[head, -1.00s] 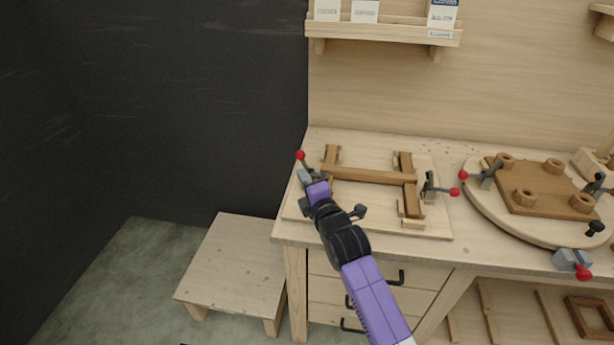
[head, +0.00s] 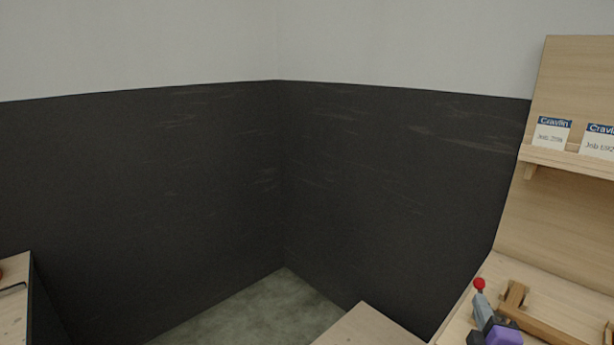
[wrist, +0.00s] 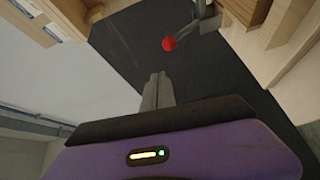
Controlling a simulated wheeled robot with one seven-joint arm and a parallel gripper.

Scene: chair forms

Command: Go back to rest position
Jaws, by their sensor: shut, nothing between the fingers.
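My gripper (wrist: 158,80) is shut and empty in the wrist view, its grey fingers pressed together above its purple body.
Brown wooden chair parts (head: 540,328) lie on the bench at the lower right. A card shelf (head: 565,162) hangs above on the wooden back panel. A low wooden platform (head: 368,328) stands left of the bench. Grey floor (head: 265,305) is clear; another wooden surface (head: 14,300) edges the left.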

